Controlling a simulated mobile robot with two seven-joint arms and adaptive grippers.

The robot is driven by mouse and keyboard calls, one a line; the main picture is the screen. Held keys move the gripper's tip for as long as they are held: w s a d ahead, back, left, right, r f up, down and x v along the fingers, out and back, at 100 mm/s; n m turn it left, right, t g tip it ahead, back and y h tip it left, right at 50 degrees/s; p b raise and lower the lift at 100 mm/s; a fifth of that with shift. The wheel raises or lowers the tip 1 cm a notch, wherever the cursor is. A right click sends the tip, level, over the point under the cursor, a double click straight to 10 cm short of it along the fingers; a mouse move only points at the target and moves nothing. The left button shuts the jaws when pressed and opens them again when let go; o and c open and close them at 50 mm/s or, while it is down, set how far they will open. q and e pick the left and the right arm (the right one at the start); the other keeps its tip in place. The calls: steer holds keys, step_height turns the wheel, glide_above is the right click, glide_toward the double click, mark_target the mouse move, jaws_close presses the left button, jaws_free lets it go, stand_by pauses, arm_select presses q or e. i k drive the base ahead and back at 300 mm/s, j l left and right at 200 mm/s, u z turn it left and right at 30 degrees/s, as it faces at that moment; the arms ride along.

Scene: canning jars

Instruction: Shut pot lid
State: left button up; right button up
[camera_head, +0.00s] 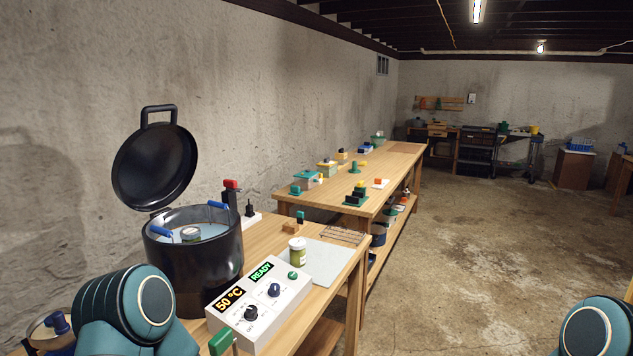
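The black pot (194,262) stands on the wooden workbench at the left. Its round black lid (155,168) is open, tilted up behind the rim toward the wall, with a loop handle (159,112) at its top edge. Inside the pot a jar top (190,234) and blue-handled parts (217,205) show above the light blue contents. My teal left arm is in front of the pot at the lower left, and my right arm shows at the lower right edge. Neither gripper is in view.
A white control box (260,303) reading "50 °C" and "READY" sits right of the pot. A lidded jar (297,250) stands on a pale mat (325,262) beside a wire rack (343,235). A longer table (400,165) holds several coloured items. The floor at right is clear.

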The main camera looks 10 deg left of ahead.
mark_target(152, 168)
steer(key=i+l+u, duration=0.15)
steer(key=u, duration=0.5)
steer(key=i+l+u, duration=0.35)
steer(key=l, duration=0.2)
steer(key=i+l+u, duration=0.2)
steer(key=l, duration=0.15)
steer(key=i+l, duration=0.1)
steer(key=l, duration=0.2)
steer(key=i+l, duration=0.1)
steer(key=l, duration=0.2)
steer(key=i+l+u, duration=0.1)
steer(key=l, duration=0.25)
